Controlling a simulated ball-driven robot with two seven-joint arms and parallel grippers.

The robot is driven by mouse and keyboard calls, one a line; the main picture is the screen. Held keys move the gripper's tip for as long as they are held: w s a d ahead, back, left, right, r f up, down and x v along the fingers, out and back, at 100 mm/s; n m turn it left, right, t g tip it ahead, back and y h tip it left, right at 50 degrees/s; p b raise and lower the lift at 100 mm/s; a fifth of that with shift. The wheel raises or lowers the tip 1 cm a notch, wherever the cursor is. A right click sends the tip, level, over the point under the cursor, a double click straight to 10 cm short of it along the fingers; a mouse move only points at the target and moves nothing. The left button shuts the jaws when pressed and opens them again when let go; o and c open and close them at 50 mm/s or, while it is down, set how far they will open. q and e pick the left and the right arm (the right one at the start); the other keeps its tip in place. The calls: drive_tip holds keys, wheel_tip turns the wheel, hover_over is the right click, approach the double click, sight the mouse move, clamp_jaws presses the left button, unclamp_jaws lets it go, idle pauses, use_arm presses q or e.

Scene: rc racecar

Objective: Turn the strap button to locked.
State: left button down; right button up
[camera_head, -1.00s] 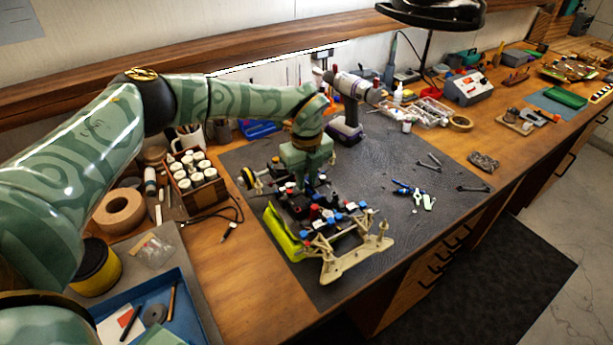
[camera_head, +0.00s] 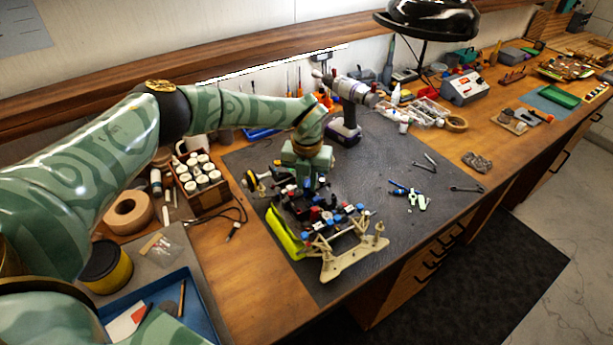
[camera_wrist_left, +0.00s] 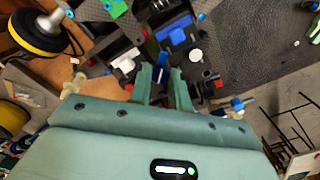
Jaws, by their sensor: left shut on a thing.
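The RC racecar chassis (camera_head: 336,222) sits on the dark mat, with a yellow-green side panel, red and blue parts and a cream end piece. My left gripper (camera_head: 305,184) points down over the chassis's far end. In the left wrist view its two green fingers (camera_wrist_left: 164,82) are shut on a small blue part (camera_wrist_left: 162,60), which seems to be the strap button. The fingers hide most of it, so its locked or unlocked position cannot be read. A larger blue part (camera_wrist_left: 178,36) lies just beyond on the chassis. My right gripper is in neither view.
A cordless drill (camera_head: 346,130) stands behind the gripper. A crate of white-topped jars (camera_head: 205,203) is to the left, with a tape roll (camera_head: 128,210) and a blue tray (camera_head: 200,309). Pliers (camera_head: 408,192) lie to the right.

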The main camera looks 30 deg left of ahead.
sight(307, 184)
use_arm(q)
drive_tip(key=m+p, duration=0.1)
drive_tip(key=m, duration=0.3)
drive_tip(key=shift+w+r+m, duration=0.1)
drive_tip(key=shift+m, duration=2.5)
drive_tip(key=c, duration=1.3)
unclamp_jaws()
wheel_tip(307, 184, up, 16)
drive_tip(key=shift+p, duration=0.4)
